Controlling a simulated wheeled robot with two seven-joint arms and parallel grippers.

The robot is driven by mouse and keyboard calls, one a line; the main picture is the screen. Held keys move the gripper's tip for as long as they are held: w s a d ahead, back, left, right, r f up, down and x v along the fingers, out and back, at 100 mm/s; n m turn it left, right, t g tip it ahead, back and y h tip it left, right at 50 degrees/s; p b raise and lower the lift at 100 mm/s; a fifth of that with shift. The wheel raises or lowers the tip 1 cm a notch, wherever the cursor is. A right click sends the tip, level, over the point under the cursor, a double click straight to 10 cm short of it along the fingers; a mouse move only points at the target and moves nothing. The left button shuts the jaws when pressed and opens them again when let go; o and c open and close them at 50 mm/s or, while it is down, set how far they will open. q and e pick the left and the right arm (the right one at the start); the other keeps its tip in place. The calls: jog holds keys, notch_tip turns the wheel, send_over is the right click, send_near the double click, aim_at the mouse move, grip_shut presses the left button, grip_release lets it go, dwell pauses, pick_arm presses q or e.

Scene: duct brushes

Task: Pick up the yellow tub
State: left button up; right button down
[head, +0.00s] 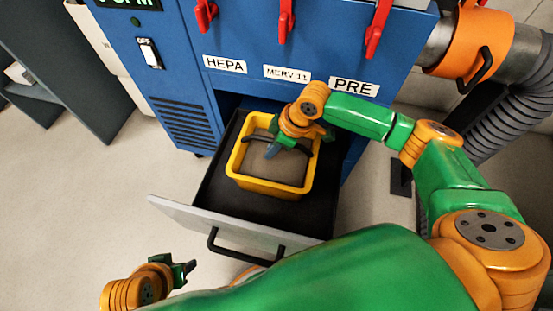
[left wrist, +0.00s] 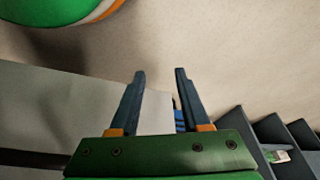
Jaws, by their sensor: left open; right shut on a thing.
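The yellow tub (head: 306,182) sits inside the pulled-out drawer, with black handle parts across it and a grey-brown inside. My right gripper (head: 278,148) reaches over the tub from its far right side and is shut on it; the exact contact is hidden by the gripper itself. I cannot tell whether the tub is lifted off the drawer floor. My left gripper (head: 188,267) is apart from the tub, low at the left in front of the drawer. The left wrist view shows its two fingers (left wrist: 160,98) spread, with nothing between them.
The drawer (head: 215,185) has a black floor and a pale front with a black handle (head: 228,249). The blue cabinet (head: 185,75) rises behind it, with red levers (head: 285,15) and labels. A grey hose (head: 505,95) stands at the right.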

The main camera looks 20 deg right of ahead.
dwell(0.9)
jog(key=shift+b, duration=0.35)
pick_arm(q)
jog(key=s+a+f+g+p, duration=0.1)
jog(key=s+f+p, duration=0.1)
jog(key=f+p, duration=0.35)
jog(key=s+f+p, duration=0.2)
jog(key=s+f, duration=0.1)
jog(key=f, duration=0.5)
jog(key=s+a+r+p, duration=0.1)
jog(key=s+a+p, duration=0.4)
jog(key=p, duration=0.2)
jog(key=s+d+r+g+p, duration=0.1)
jog(key=s+d+r+p, duration=0.2)
jog(key=r+p, duration=0.5)
jog(key=shift+s+d, duration=0.25)
jog(key=shift+s, duration=0.3)
pick_arm(e)
jog(key=s+a+r, duration=0.1)
jog(key=r, duration=1.1)
jog(key=s+a+r, duration=0.1)
jog(key=s+r, duration=0.1)
jog(key=r, duration=1.1)
jog(key=shift+s+a+r, duration=0.15)
jog(key=shift+r, duration=0.1)
